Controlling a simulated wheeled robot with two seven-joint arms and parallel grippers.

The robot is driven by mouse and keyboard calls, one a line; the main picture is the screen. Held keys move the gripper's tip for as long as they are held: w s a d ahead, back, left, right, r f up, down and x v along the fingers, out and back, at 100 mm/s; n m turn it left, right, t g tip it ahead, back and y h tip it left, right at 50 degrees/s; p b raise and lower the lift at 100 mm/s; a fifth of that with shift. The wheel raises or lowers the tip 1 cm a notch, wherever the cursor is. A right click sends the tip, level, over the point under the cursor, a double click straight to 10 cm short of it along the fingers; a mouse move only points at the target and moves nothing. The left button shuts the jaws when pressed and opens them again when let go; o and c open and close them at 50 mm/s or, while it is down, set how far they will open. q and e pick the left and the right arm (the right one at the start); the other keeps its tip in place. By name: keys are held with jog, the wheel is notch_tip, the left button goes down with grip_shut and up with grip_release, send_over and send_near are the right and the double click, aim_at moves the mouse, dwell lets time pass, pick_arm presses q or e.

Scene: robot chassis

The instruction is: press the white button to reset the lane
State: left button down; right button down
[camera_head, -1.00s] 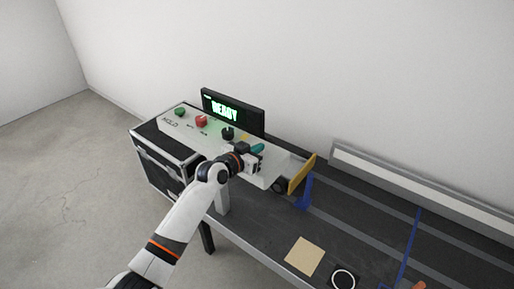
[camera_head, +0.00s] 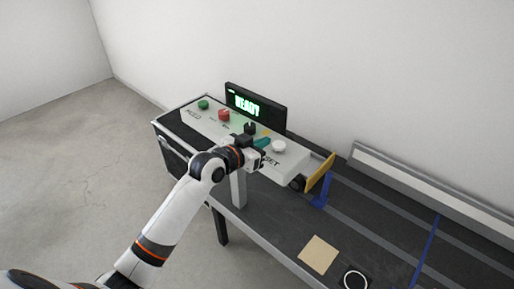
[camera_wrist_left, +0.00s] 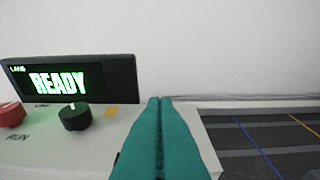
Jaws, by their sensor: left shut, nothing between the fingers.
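The white button (camera_head: 278,146) sits on the right part of the sloped control panel (camera_head: 183,122), above lettering that reads "SET" in the visible part. My left gripper (camera_head: 264,143) is shut and empty, its teal fingers just left of the white button in the head view. A gap between fingers and button cannot be judged. In the left wrist view the closed teal fingers (camera_wrist_left: 161,125) point over the panel (camera_wrist_left: 60,150), and the white button does not show there. My right gripper is not in view.
The panel also carries a green button (camera_head: 203,104), a red button (camera_head: 224,115) and a black knob (camera_head: 250,128). A display (camera_head: 256,109) behind them reads "READY". Right of the panel stand a yellow paddle (camera_head: 320,173) and a blue bracket (camera_head: 322,190) on the dark table.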

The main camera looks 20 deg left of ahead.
pick_arm(q)
jog(key=shift+v, duration=1.15)
jog(key=shift+w+r, duration=0.1)
notch_tip(320, 180, down, 20)
jog(key=s+a+n+g+y+b, duration=0.2)
jog(key=a+g, duration=0.1)
jog(key=s+f+g+y+b, duration=0.1)
jog(key=s+f, duration=0.3)
jog(key=f, duration=0.4)
jog(key=s+a+f+g+y, duration=0.1)
jog(key=s+f, duration=0.3)
jog(key=f, duration=0.4)
jog(key=s+f+g+b, duration=0.1)
jog(key=s+f, duration=0.3)
jog(key=f, duration=0.3)
jog(key=s+d+f+g, duration=0.1)
jog(key=s+f+g, duration=0.1)
jog(key=s+f, duration=0.5)
jog(key=s+d+f+g+b, duration=0.1)
jog(key=s+f+g, duration=0.2)
jog(key=s+f, duration=0.5)
jog(key=s+d+f+g+y+b, duration=0.1)
jog(key=s+f, duration=0.6)
jog(key=s, duration=1.6)
jog(key=shift+f+g, duration=0.4)
jog(key=shift+g, duration=0.3)
